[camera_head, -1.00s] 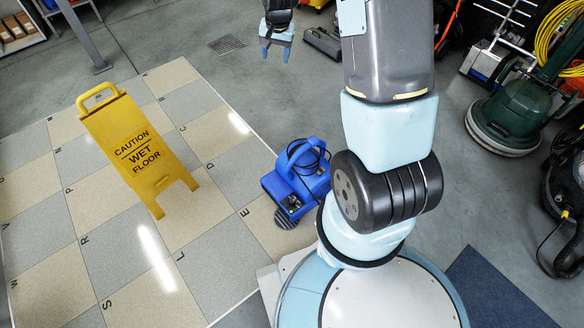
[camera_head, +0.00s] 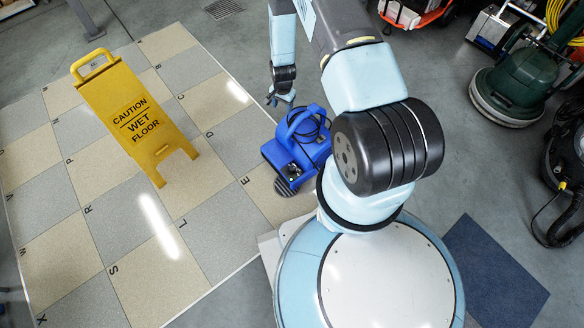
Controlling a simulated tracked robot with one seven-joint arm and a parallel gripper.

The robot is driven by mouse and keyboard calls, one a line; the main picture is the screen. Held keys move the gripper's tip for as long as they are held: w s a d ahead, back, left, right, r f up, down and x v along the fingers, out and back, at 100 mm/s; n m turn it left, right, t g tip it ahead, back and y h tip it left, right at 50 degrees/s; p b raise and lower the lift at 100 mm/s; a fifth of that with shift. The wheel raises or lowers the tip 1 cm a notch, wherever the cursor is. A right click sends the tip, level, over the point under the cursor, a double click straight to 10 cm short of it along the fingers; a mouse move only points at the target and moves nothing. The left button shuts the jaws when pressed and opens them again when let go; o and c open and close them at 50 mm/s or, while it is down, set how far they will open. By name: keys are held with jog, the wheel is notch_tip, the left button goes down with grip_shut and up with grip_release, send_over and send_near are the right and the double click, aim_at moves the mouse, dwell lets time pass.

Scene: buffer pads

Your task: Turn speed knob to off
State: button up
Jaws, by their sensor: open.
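A blue floor blower (camera_head: 297,150) with a carry handle and a coiled black cord stands at the edge of the tiled floor, just left of my base. Its dark control area with a small green spot shows on its near left face; the speed knob (camera_head: 290,170) is too small to make out clearly, and its setting cannot be read. My gripper (camera_head: 281,101) points down just beyond the blower's upper left side, apart from the control area as far as I can tell. Its fingers are open, with nothing seen between them.
A yellow wet floor sign (camera_head: 132,112) stands on the tiles (camera_head: 110,200) to the left. A green floor machine (camera_head: 515,90) and a dark machine with a hose stand at the right. A blue mat (camera_head: 490,275) lies at the lower right.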

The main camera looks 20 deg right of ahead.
jog(key=m+g, duration=0.1)
jog(key=m, duration=0.1)
send_over(292, 169)
notch_tip(292, 169, down, 20)
notch_tip(292, 169, down, 13)
jog(key=shift+w+d+f, duration=0.1)
jog(key=shift+d+f, duration=0.05)
jog(key=shift+f, duration=0.05)
jog(key=shift+c, duration=0.3)
jog(key=c, duration=0.9)
jog(key=shift+c, duration=0.3)
